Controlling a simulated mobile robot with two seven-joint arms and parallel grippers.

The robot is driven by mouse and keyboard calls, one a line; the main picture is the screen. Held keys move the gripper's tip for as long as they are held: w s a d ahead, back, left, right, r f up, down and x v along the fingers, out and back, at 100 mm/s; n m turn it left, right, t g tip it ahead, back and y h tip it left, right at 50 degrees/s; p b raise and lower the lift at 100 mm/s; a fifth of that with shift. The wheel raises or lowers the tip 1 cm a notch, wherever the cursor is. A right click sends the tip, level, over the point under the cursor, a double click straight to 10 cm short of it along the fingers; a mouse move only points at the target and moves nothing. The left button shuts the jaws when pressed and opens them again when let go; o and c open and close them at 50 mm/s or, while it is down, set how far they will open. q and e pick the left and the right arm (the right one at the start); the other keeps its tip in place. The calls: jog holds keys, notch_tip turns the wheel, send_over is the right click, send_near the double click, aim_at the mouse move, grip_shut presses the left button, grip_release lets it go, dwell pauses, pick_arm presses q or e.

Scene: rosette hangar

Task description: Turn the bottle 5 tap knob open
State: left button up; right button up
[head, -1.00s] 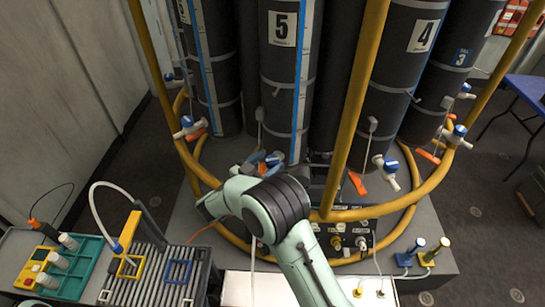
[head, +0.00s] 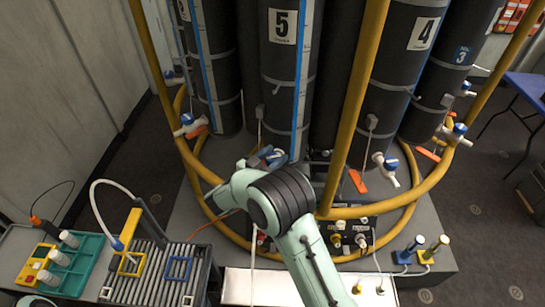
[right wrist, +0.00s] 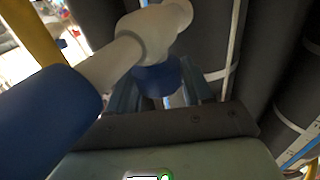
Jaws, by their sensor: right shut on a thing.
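Bottle 5 (head: 282,60) is a tall black cylinder with a white number label and a clear tube strip. Its tap sits low in front and is mostly hidden by my right arm in the head view. In the right wrist view, the white tap body (right wrist: 150,35) carries a blue knob (right wrist: 158,78) that lies between the two fingers of my right gripper (right wrist: 160,92). The gripper is shut on this knob. In the head view my right gripper (head: 266,158) is small and partly covered by my wrist. My left gripper is not in view.
A yellow ring rail (head: 345,213) and upright posts surround the bottles. Bottle 4 (head: 421,35) and its blue-knobbed tap (head: 390,163) stand to the right. A grey ribbed tray (head: 150,275) and teal rack (head: 72,268) are at lower left. A blue-white part (right wrist: 50,105) is close in the wrist view.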

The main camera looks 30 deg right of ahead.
jog(key=shift+f+t, duration=0.1)
jog(key=shift+t, duration=0.2)
jog(key=n+t+y+b, duration=0.8)
jog(key=t, duration=0.1)
jog(key=shift+d+n+t+y, duration=0.1)
jog(key=shift+n+t+y, duration=0.2)
jog(key=shift+n+y, duration=0.1)
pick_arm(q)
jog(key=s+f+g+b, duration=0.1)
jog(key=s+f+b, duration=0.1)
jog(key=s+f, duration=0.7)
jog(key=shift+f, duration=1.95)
pick_arm(e)
jog(key=shift+n+t+y, duration=0.6)
jog(key=shift+n+y, duration=0.3)
jog(key=shift+y, duration=0.4)
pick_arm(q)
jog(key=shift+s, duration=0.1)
pick_arm(e)
jog(key=shift+r, duration=0.2)
jog(key=o, duration=1)
jog(key=shift+c, duration=0.2)
